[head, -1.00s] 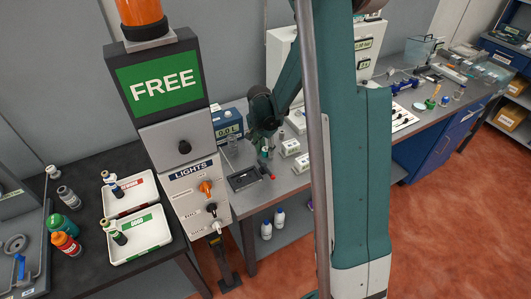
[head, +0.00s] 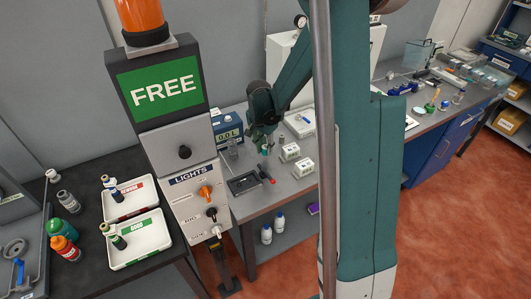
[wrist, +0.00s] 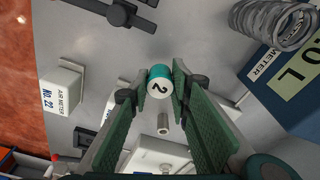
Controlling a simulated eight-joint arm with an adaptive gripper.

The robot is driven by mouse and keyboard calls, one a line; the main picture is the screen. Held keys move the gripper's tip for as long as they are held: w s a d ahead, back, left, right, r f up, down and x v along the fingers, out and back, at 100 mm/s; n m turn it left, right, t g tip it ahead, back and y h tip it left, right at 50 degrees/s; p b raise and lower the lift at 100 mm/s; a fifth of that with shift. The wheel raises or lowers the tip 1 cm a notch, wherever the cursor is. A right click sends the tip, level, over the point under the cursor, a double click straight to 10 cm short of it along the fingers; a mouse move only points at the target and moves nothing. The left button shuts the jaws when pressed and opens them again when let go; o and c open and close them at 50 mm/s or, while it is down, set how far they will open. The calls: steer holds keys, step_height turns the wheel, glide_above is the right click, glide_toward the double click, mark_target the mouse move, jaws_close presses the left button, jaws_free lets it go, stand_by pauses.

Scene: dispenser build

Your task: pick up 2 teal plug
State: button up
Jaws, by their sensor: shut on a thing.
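The teal plug (wrist: 160,81) has a white end face marked "2". In the wrist view it sits between the tips of my gripper (wrist: 160,84), whose green-padded fingers are shut on it. In the head view my gripper (head: 265,146) points down over the grey bench, and the plug is too small there to read. Whether the plug is clear of the bench or still touching something is hard to tell.
White labelled boxes (head: 290,151) stand right of the gripper, and a dark tray (head: 243,184) lies in front-left. A blue box with a label (head: 226,127) and a metal coil (wrist: 275,22) are close by. A grey peg (wrist: 163,123) shows below the plug.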

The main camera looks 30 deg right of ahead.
steer(key=shift+r, duration=3.1)
